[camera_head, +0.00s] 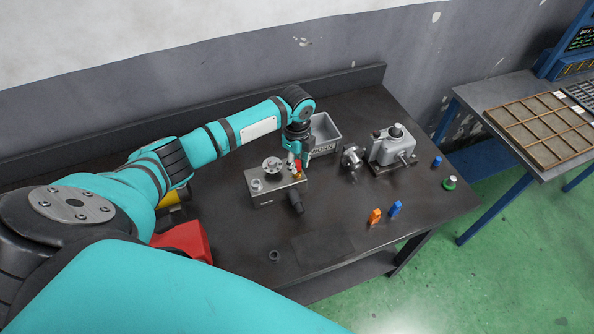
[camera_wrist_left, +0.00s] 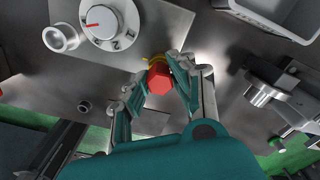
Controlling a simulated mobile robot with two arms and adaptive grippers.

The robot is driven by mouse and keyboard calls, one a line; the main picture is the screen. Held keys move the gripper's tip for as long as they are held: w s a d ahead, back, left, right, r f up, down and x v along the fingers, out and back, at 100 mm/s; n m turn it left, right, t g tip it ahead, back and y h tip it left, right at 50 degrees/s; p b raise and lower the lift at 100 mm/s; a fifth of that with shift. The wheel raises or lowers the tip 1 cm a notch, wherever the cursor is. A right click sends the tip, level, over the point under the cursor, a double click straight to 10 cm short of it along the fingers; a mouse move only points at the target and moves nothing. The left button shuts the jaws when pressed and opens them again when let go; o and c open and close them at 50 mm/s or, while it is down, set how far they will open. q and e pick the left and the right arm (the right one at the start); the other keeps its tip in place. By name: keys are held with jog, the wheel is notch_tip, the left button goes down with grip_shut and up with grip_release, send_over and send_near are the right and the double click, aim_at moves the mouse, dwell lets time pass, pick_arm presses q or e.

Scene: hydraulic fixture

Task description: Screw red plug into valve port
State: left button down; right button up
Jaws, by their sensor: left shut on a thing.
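The red plug (camera_wrist_left: 160,78) is a small hexagonal piece between the fingers of my left gripper (camera_wrist_left: 160,88). My left gripper, also in the head view (camera_head: 296,162), is shut on it. The valve block (camera_head: 264,188) is a grey metal box on the dark table. In the left wrist view, the block (camera_wrist_left: 155,25) carries a dial with a red mark. The plug is at the block's edge, by a yellow ring (camera_wrist_left: 153,59). I cannot tell whether the plug sits in the port, as the plug and fingers hide it. My right gripper is not in view.
A grey bin (camera_head: 323,135) stands behind the block. A grey machine (camera_head: 392,147) and a metal fitting (camera_head: 352,160) are to the right. Orange (camera_head: 375,215) and blue (camera_head: 395,209) pieces lie near the front edge. A dark ring (camera_head: 274,256) lies at front left.

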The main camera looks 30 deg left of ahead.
pick_arm(q)
jog(key=shift+f, duration=0.6)
dwell(0.7)
